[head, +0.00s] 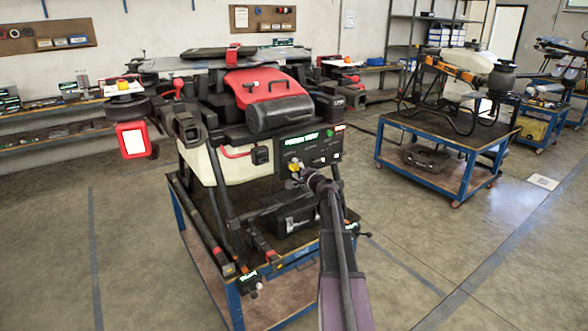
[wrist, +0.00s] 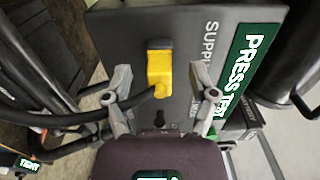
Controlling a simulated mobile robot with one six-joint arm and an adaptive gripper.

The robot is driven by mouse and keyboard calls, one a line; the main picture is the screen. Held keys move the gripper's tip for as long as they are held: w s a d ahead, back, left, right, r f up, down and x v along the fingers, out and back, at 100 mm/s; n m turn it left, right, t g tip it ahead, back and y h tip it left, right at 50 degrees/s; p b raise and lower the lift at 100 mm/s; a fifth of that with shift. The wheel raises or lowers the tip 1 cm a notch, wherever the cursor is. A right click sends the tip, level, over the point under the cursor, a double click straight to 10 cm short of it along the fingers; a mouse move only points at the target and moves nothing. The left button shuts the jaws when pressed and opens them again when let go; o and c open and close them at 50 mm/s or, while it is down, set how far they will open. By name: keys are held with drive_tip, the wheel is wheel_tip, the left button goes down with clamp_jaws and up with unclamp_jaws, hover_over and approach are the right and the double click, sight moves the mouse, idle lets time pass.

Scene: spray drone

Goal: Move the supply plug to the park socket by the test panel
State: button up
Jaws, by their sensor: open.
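The yellow supply plug (wrist: 160,72) sits on a dark grey panel (wrist: 115,40) marked with "SUPPL…" lettering in the wrist view. It has a black cable running off to the left. My gripper (wrist: 161,80) is open, with one finger on each side of the plug and gaps on both sides. A dark keyhole-shaped opening (wrist: 159,119) lies on the panel below the plug; I cannot tell whether it is the park socket. In the head view the plug (head: 294,168) shows small on the panel (head: 325,151), with my gripper (head: 316,182) close in front.
A green press-test sign (wrist: 242,70) is at the panel's right. The drone, with a red top cover (head: 270,88) and cream tank (head: 235,165), stands on a blue-framed cart (head: 262,290). A black case (head: 290,218) lies below the panel. Open floor lies to the right.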

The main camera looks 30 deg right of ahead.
sight(297, 169)
clamp_jaws()
idle(0.3)
drive_tip(key=shift+s, duration=0.2)
drive_tip(key=shift+s, duration=0.5)
drive_tip(key=shift+s, duration=0.1)
drive_tip(key=shift+s, duration=1.75)
drive_tip(key=shift+s, duration=0.45)
